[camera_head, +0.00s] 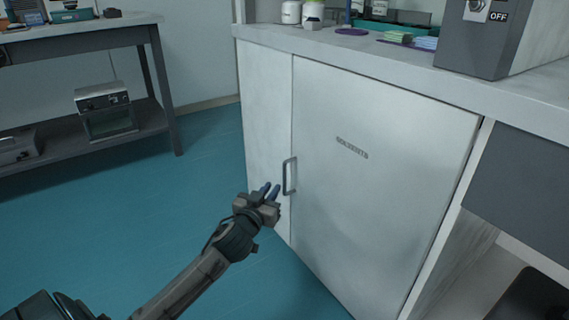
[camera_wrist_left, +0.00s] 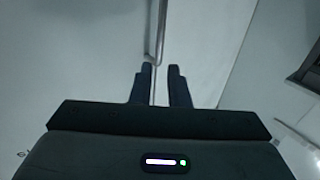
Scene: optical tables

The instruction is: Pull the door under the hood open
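The white cabinet door (camera_head: 385,170) marked "SOLVENTS" stands shut under the counter in the head view. Its metal bar handle (camera_head: 290,176) is upright near the door's left edge. My left gripper (camera_head: 271,190) is just to the left of the handle's lower part, with its fingers pointing at it. In the left wrist view the two dark fingers (camera_wrist_left: 160,73) are apart, and the handle (camera_wrist_left: 160,32) runs down toward the gap between them. I cannot tell whether they touch it. My right gripper is in neither view.
The counter (camera_head: 350,46) above holds white jars (camera_head: 291,12) and a grey box with an OFF switch (camera_head: 490,40). A grey table (camera_head: 85,32) with a lower shelf stands at the left. The teal floor (camera_head: 130,205) in front of the cabinet is clear.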

